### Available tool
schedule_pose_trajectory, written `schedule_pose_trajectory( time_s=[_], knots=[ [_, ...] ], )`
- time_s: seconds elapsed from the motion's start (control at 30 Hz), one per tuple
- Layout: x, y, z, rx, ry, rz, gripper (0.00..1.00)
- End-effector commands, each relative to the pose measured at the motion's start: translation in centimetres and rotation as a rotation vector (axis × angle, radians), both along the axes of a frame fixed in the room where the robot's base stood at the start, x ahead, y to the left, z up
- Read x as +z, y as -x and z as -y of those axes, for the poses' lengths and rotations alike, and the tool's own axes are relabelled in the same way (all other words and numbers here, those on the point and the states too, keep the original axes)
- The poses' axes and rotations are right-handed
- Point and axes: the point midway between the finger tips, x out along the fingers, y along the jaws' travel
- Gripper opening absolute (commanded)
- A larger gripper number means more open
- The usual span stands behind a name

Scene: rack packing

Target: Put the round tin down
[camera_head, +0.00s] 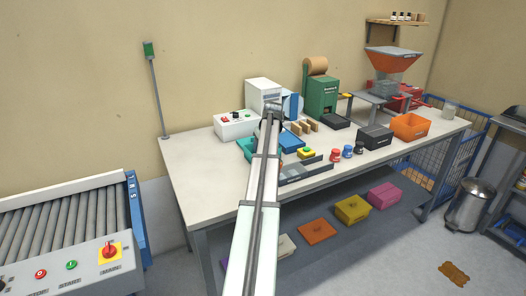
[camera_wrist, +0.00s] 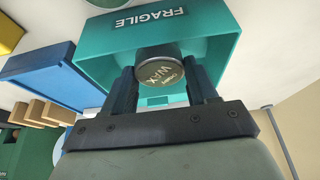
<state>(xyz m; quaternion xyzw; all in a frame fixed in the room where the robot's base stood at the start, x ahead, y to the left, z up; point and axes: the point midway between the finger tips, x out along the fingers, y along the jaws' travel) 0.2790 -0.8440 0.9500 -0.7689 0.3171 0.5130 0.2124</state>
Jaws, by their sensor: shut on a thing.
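The round tin (camera_wrist: 160,68), with a dark lid lettered "WAX", is between the two dark fingers of my gripper (camera_wrist: 163,88) in the wrist view. The fingers are shut on its sides. Behind it is a teal open box (camera_wrist: 205,55) marked "FRAGILE"; the tin overlaps its opening. I cannot tell whether the tin touches the box floor. In the head view the teal box (camera_head: 244,146) shows on the bench left of my arm, which partly covers it. The tin cannot be made out there.
A blue tray (camera_head: 290,141) lies right of the teal box, near upright brown pieces (camera_head: 303,127) and a yellow item (camera_head: 306,152). A white control box (camera_head: 235,124) stands behind. Black (camera_head: 375,136) and orange (camera_head: 410,127) bins stand further right. The bench's left end (camera_head: 185,155) is clear.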

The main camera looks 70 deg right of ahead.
Motion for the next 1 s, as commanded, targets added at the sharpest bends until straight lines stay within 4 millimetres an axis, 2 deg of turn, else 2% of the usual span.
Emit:
schedule_pose_trajectory(
  time_s=[0.1, 0.2, 0.6, 0.63, 0.87, 1.0],
  knots=[
    [-1.6, 0.0, -0.1, 0.0, -0.002, -0.001, 0.26],
    [-2.4, 0.0, 0.0, 0.0, -0.001, -0.001, 0.26],
    [-2.7, 0.0, 0.0, -0.001, 0.0, 0.0, 0.26],
    [-2.7, 0.0, 0.0, 0.0, 0.0, 0.0, 0.61],
    [-2.7, 0.0, 0.0, -0.001, 0.0, 0.0, 0.83],
    [-2.7, 0.0, 0.0, -0.001, 0.0, 0.0, 0.83]
  ],
)
